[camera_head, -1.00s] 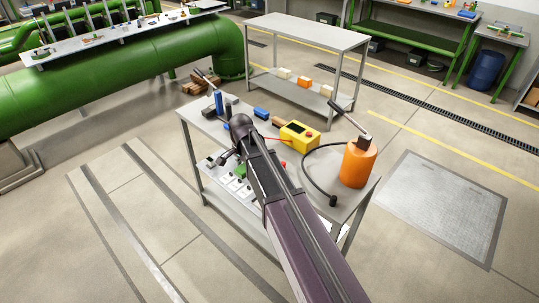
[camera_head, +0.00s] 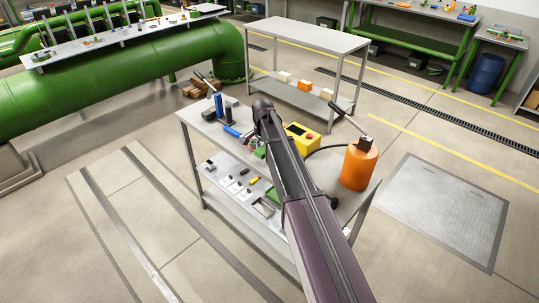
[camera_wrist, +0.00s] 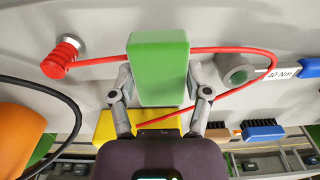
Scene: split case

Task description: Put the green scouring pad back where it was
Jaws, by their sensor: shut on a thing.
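The green scouring pad (camera_wrist: 158,68) is a green block in the middle of the wrist view. My gripper (camera_wrist: 160,88) is shut on it, with one finger at each side. The pad is held upright in the picture, in front of a red cable and a grey surface. In the head view a bit of green (camera_head: 260,152) shows beside the end of my arm, probably the same pad. I cannot tell the gap between pad and table.
A yellow box (camera_head: 301,138) and an orange cylinder (camera_head: 359,167) stand on the table. A red cable (camera_wrist: 225,50) and a red knob (camera_wrist: 62,58) lie close by the pad. A blue brush (camera_wrist: 262,130) is at right. Several small items lie on the lower level (camera_head: 222,160).

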